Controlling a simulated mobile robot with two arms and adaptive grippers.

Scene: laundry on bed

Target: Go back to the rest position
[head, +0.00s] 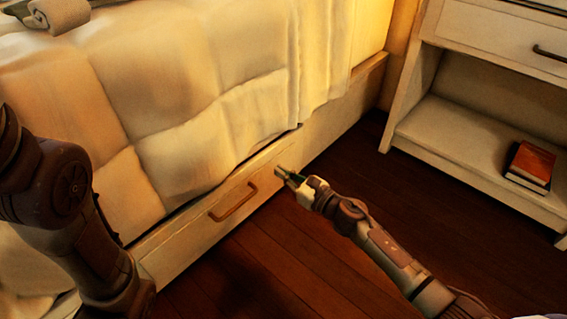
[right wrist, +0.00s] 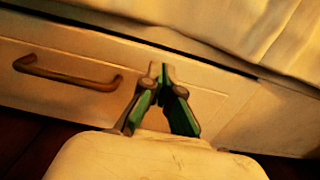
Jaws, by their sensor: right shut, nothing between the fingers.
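My right gripper (head: 282,174) is in front of the bed's drawer (head: 270,168), to the right of the drawer's handle (head: 234,202). In the right wrist view my right gripper (right wrist: 162,76) has its green-padded fingers together at the tips, with nothing between them. The drawer front (right wrist: 215,95) is just ahead of the fingertips there, and the handle (right wrist: 68,72) is to the left, apart from the fingers. I cannot tell whether the fingertips touch the drawer. My left arm comes in at the left of the head view, but its gripper is not in view.
Dark wooden floor (head: 400,205) is open between the bed and the nightstand.

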